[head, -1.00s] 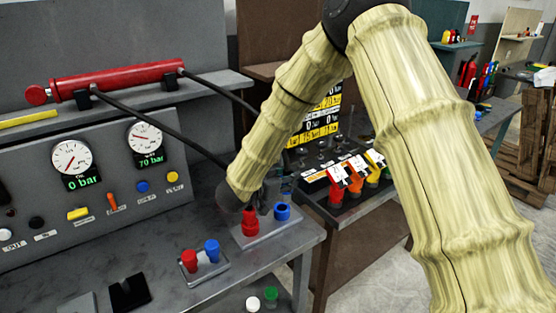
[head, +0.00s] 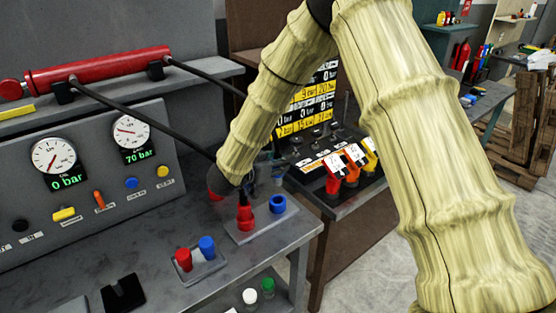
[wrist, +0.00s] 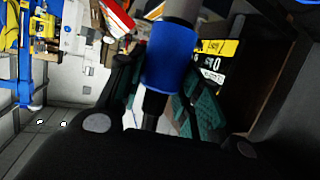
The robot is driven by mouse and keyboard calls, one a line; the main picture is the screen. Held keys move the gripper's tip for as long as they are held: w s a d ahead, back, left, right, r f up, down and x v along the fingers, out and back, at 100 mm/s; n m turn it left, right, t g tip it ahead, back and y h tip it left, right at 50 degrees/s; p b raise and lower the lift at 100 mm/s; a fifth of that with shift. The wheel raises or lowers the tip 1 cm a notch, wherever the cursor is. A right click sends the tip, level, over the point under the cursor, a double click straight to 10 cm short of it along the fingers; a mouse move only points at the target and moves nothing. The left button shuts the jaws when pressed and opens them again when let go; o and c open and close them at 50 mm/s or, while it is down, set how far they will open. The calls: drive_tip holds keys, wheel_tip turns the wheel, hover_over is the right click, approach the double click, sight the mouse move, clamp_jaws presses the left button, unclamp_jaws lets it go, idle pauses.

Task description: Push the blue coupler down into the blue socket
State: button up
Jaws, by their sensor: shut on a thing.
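In the wrist view my gripper (wrist: 165,98) is shut on the blue coupler (wrist: 170,58), its teal-padded fingers on either side. A grey cylindrical part continues from one end of the coupler and a black piece from the other. In the head view my gripper (head: 266,172) is dim and partly hidden behind my arm; I cannot make out the coupler there. The blue socket (head: 278,204) stands upright on a grey plate (head: 258,230), with a dark opening on top. My gripper appears above and slightly left of it; the exact gap is unclear.
A red fitting (head: 245,220) with a dark top stands beside the blue socket. A small holder nearer the front carries a red piece (head: 183,259) and a blue piece (head: 207,247). A black hose (head: 140,125) runs down from the red cylinder (head: 100,70). The gauges read 0 and 70 bar.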

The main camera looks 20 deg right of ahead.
sight(275, 178)
drive_tip(key=shift+f+b, duration=1.05)
drive_tip(key=shift+f, duration=1.7)
drive_tip(key=shift+p, duration=0.5)
drive_tip(key=shift+f+b, duration=0.65)
drive_tip(key=shift+f, duration=0.8)
drive_tip(key=shift+r, duration=0.3)
idle(0.3)
drive_tip(key=shift+r+p, duration=0.8)
drive_tip(key=shift+p, duration=0.45)
idle(1.5)
